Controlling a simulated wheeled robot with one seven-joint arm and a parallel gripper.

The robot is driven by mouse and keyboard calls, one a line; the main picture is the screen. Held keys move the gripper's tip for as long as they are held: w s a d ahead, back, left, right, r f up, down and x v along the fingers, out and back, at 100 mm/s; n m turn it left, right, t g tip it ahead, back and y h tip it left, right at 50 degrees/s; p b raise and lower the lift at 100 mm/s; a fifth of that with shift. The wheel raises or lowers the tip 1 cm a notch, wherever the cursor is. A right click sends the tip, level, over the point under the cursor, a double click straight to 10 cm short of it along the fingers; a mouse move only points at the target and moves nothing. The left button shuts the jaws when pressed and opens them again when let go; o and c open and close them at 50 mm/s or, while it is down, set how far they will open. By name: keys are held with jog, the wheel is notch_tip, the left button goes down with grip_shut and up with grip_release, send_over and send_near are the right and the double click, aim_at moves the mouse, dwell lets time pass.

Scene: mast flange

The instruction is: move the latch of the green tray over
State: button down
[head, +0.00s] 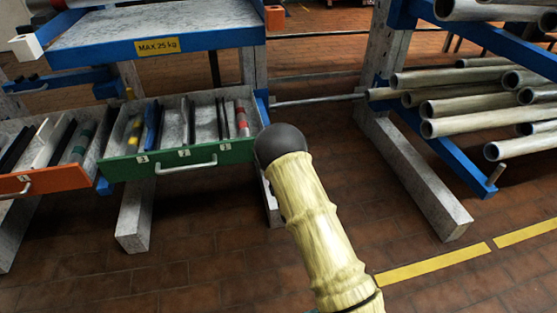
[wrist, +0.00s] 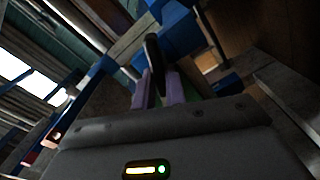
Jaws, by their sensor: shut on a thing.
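The green tray (head: 232,153) is a drawer with a grey bar handle, left of centre in the head view. Its compartments are numbered and hold several rods and coloured pieces. My arm crosses in front of its right end and hides what lies behind. The latch is not visible in the head view. In the wrist view my gripper (wrist: 160,90) has two purple fingers, shut on a dark narrow upright piece that looks like the latch (wrist: 154,50). Blue parts lie close behind it. My gripper is hidden in the head view.
An orange tray (head: 50,181) sits left of the green one. A grey shelf (head: 150,25) with a blue edge stands above. A rack with several pipes (head: 470,103) is at the right, with a pale post (head: 415,175). Brick floor (head: 200,265) is open in front.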

jog(key=n, duration=0.1)
jog(key=n+p, duration=0.1)
jog(key=n, duration=0.1)
jog(key=n+p, duration=0.1)
jog(key=n, duration=0.1)
jog(key=shift+f, duration=0.35)
jog(key=shift+s, duration=0.1)
jog(key=c, duration=1.4)
grip_release()
jog(key=shift+c, duration=0.2)
jog(key=s+d+p, duration=0.3)
jog(key=s+p, duration=0.3)
jog(key=s, duration=1.1)
